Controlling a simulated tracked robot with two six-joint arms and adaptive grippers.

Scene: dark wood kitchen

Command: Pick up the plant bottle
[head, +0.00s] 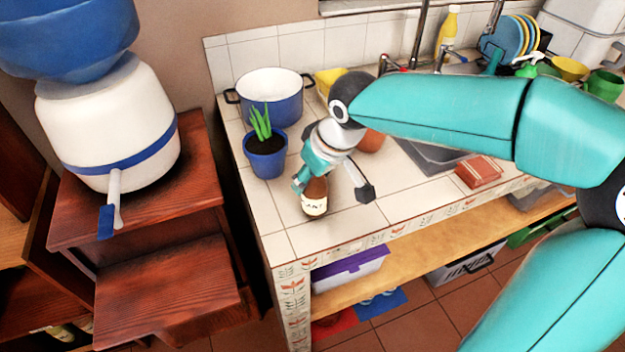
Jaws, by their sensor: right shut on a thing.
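The gripper hides the bottle's top. One finger shows at the bottle's left side, and another dark fingertip shows to the right. My left gripper is not in view.
A blue pot with a green plant (266,160) stands close at the left of the bottle. A blue and white cooking pot (272,96) is behind it. A red-brown block (478,172) lies to the right by the sink. The counter's front edge is near.

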